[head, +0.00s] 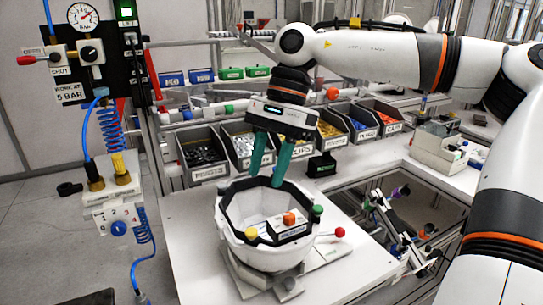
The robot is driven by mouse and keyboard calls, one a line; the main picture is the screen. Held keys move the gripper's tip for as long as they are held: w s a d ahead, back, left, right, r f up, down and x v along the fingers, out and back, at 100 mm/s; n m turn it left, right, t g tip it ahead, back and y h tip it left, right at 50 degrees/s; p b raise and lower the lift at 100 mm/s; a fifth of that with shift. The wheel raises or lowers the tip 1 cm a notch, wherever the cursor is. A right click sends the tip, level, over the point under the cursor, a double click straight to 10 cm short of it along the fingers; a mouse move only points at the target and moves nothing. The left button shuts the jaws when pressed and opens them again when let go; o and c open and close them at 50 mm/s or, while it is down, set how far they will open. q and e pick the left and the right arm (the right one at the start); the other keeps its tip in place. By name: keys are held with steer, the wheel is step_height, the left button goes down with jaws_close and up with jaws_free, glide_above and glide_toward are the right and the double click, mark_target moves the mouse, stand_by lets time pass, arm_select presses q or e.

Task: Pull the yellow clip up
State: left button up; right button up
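A white helmet shell (228,230) with a black-edged rim sits open side up on a fixture on the white table. A small yellow piece (251,233), which looks like the yellow clip, is at the near-left part of its rim. My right gripper (265,182) points down at the far side of the shell, behind and above the yellow piece and apart from it. Its two teal fingers are spread with nothing seen between them. Whether the fingertips touch the far rim I cannot tell. My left gripper is not in view.
Labelled bins (203,152) line the back of the table. A valve box (112,190) with blue hoses stands left. The table's left front is clear.

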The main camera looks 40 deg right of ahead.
steer(key=v, duration=0.2)
steer(key=shift+d+r, duration=0.1)
steer(key=shift+r, duration=0.2)
stand_by(0.3)
